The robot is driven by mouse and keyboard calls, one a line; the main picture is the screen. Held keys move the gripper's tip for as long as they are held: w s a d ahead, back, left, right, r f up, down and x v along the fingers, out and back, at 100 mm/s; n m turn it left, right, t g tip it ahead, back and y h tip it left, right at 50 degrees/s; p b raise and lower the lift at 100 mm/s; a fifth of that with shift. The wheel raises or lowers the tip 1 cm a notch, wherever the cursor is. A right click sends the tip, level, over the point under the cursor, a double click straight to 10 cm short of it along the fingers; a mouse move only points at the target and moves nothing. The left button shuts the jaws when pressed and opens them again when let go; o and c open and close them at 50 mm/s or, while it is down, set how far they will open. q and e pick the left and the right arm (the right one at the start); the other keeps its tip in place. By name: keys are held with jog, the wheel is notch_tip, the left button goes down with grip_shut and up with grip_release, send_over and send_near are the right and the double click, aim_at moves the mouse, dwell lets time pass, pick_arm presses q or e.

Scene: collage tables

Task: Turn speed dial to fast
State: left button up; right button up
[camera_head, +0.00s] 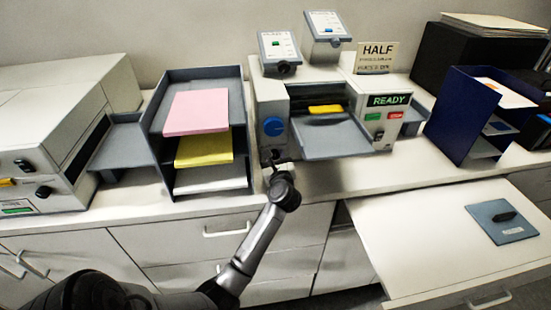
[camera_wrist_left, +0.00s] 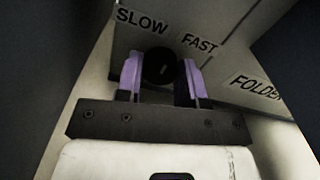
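My right gripper does not show.
A grey sorter (camera_head: 154,128) with coloured paper stands left of the machine. A grey tray (camera_head: 330,135) juts out right of my gripper. A dark blue sorter (camera_head: 452,120) stands to the right. An extended white surface (camera_head: 420,240) is at front right.

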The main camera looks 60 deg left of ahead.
pick_arm(q)
jog(key=c, duration=0.4)
jog(key=shift+r+m+p, duration=0.2)
jog(key=shift+m+p, duration=0.2)
jog(key=shift+p, duration=0.35)
jog(key=shift+c, duration=0.2)
jog(key=m+p, duration=0.6)
jog(key=p, duration=0.1)
jog(key=shift+p, duration=0.35)
jog(key=shift+f+m+p, duration=0.15)
jog(key=shift+m+p, duration=1)
jog(key=shift+m, duration=0.15)
jog(key=o, duration=0.9)
jog(key=shift+s, duration=0.1)
